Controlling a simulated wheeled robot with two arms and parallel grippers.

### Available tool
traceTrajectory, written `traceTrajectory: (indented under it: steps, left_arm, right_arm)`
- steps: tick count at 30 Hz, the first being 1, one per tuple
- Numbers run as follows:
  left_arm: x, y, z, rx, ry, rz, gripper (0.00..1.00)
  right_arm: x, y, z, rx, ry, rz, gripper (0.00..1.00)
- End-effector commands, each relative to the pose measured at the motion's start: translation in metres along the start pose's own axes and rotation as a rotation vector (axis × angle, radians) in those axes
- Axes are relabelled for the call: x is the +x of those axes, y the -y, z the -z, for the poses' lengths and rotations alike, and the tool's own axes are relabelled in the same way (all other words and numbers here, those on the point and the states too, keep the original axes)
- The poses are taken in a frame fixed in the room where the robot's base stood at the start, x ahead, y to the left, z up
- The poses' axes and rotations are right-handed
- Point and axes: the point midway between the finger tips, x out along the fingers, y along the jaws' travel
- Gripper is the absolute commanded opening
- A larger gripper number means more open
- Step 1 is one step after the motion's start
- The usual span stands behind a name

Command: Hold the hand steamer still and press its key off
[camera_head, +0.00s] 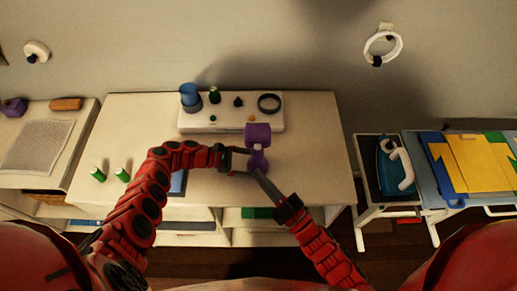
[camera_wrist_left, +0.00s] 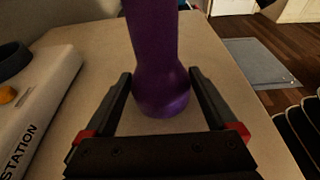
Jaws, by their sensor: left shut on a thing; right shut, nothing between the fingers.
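The purple hand steamer (camera_head: 257,135) stands on the light tabletop, with its wide head up and its narrower handle below. My left gripper (camera_head: 243,163) reaches in from the left and is shut on the handle. In the left wrist view the purple handle (camera_wrist_left: 161,85) is between the two fingers, its rounded lower end near the palm. My right gripper (camera_head: 260,174) comes from the lower right, shut and empty, with its tips at or very near the lower handle. I cannot tell whether they touch it. The key is too small to make out.
A white station board (camera_head: 228,125) behind the steamer carries a blue cup (camera_head: 190,97), a dark bottle and a dark ring. Two green-topped bottles (camera_head: 110,174) stand left. The table's right side is clear.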

Motion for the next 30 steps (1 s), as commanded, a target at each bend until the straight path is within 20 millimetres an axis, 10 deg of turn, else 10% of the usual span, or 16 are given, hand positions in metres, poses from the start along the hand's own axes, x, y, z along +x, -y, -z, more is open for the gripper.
traceTrajectory:
  steps: [11,12,13,23,30]
  left_arm:
    - [0.000,0.000,0.000,0.000,0.000,0.001,0.60]
    - [0.000,0.000,0.000,0.000,0.000,0.001,0.95]
    - [0.000,0.000,0.000,0.000,0.000,0.001,1.00]
    - [-0.006,-0.001,0.000,0.000,0.000,-0.001,1.00]
    - [-0.052,-0.001,0.001,0.001,-0.003,-0.002,1.00]
  right_arm:
    - [-0.003,0.002,0.003,-0.001,-0.002,-0.001,0.00]
    - [-0.003,0.002,0.003,-0.001,-0.002,-0.001,0.00]
    - [-0.003,0.002,0.003,-0.001,-0.002,-0.001,0.00]
    - [-0.003,0.002,0.003,-0.001,-0.001,-0.001,0.00]
    - [-0.003,0.002,0.003,-0.001,-0.001,-0.001,0.00]
